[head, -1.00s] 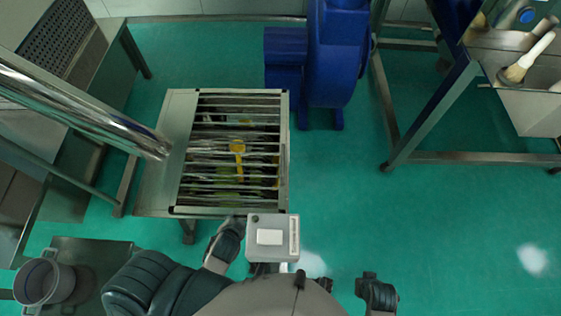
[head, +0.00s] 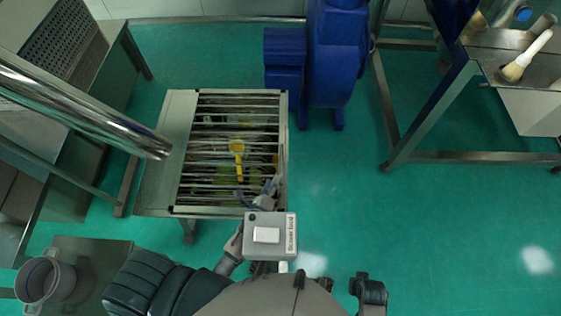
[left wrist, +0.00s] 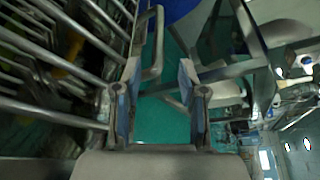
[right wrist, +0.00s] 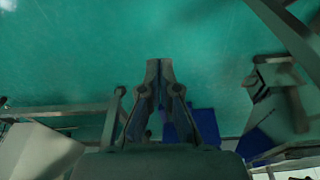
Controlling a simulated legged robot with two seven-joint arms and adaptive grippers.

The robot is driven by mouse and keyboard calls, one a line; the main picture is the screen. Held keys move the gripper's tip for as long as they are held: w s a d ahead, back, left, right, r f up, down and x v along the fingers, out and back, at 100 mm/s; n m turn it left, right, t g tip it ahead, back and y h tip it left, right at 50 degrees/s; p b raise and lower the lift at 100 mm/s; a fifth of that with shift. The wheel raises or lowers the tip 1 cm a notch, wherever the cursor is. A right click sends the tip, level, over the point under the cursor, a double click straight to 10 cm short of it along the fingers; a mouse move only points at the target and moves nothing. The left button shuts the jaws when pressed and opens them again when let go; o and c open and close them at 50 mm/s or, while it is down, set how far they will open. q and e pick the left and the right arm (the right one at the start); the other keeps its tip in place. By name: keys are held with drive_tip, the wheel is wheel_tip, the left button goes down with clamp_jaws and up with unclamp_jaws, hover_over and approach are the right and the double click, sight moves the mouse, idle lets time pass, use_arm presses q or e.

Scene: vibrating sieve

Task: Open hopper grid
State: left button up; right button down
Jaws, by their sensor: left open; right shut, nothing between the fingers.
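The hopper grid (head: 228,121) lies flat and closed over the hopper in the head view, a metal frame with several parallel bars. My left gripper (head: 268,190) is at the grid's near right corner, partly hidden behind the grey box. In the left wrist view my left gripper (left wrist: 157,95) is open, with the grid's bars (left wrist: 60,65) to its left. A bent metal handle (left wrist: 157,45) on the grid's edge reaches in front of the fingers, nearer the left finger; contact is unclear. My right gripper (right wrist: 163,75) is shut and empty over the floor.
A yellow object (head: 238,160) shows at the bars. A grey box (head: 270,233) stands in front of the hopper. A blue machine (head: 335,60) is behind it. A shiny tube (head: 85,105) crosses at left. A steel table (head: 470,156) is at right; the floor between is clear.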

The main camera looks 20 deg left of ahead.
sight(281, 161)
use_arm(q)
drive_tip(key=b+x, duration=0.1)
drive_tip(key=x, duration=0.9)
drive_tip(key=shift+a+f, duration=0.2)
drive_tip(key=shift+w+d, duration=0.1)
drive_tip(key=shift+w, duration=0.25)
use_arm(e)
wheel_tip(281, 161, up, 4)
drive_tip(key=shift+s+f, duration=0.15)
drive_tip(key=shift+f, duration=0.05)
drive_tip(key=shift+a, duration=0.1)
use_arm(q)
drive_tip(key=shift+c, duration=0.4)
clamp_jaws()
use_arm(e)
drive_tip(key=shift+a+r, duration=0.1)
